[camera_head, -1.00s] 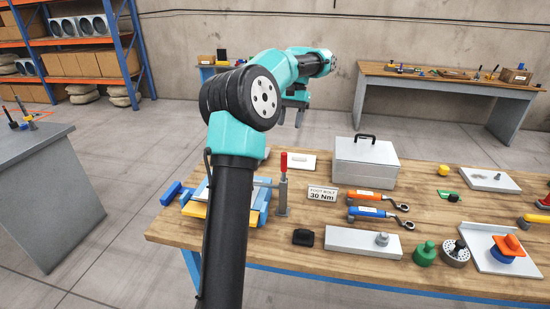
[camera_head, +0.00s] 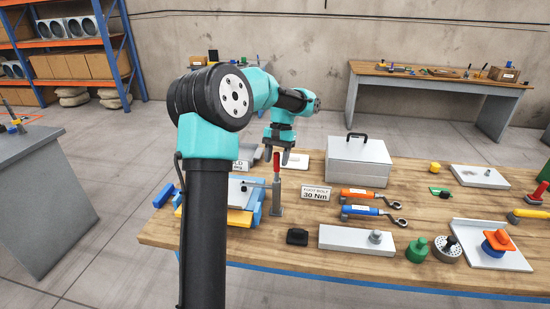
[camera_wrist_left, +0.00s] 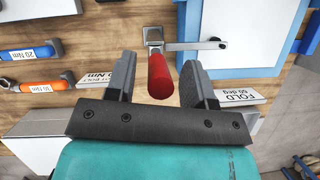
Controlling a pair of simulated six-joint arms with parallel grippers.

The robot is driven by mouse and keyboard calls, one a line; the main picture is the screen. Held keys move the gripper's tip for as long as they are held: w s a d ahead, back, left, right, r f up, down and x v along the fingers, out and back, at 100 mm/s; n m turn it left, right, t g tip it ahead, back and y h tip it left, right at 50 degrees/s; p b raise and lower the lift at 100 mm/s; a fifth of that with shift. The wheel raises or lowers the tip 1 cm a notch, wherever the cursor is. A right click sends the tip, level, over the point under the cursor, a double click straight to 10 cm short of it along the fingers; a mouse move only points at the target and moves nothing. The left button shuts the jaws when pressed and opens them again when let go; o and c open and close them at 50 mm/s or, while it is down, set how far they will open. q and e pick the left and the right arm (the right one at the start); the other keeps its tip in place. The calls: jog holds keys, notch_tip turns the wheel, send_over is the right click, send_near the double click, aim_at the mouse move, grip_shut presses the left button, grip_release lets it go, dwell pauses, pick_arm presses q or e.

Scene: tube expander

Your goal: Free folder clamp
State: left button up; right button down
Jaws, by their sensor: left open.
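The folder clamp is a grey post with a red handle (camera_head: 276,165) standing upright at the left part of the wooden table, and a horizontal bar reaches left from it over the blue folder (camera_head: 240,212). In the left wrist view the red handle (camera_wrist_left: 160,78) points toward the camera, between the two fingers of my left gripper (camera_wrist_left: 162,82). The gripper is open, with gaps on both sides of the handle. In the head view my left gripper (camera_head: 277,158) points down just above and around the handle's top. My own arm hides part of the folder. My right gripper is not in view.
A grey toolbox (camera_head: 358,165) stands to the right behind the clamp. A "30 Nm" sign (camera_head: 316,194), orange wrench (camera_head: 367,194), blue wrench (camera_head: 370,212), black block (camera_head: 297,237) and steel plate (camera_head: 345,239) lie to the right. A "FOLD" sign (camera_wrist_left: 240,96) is close to the gripper.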

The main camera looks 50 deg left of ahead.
pick_arm(q)
grip_shut()
dwell(0.4)
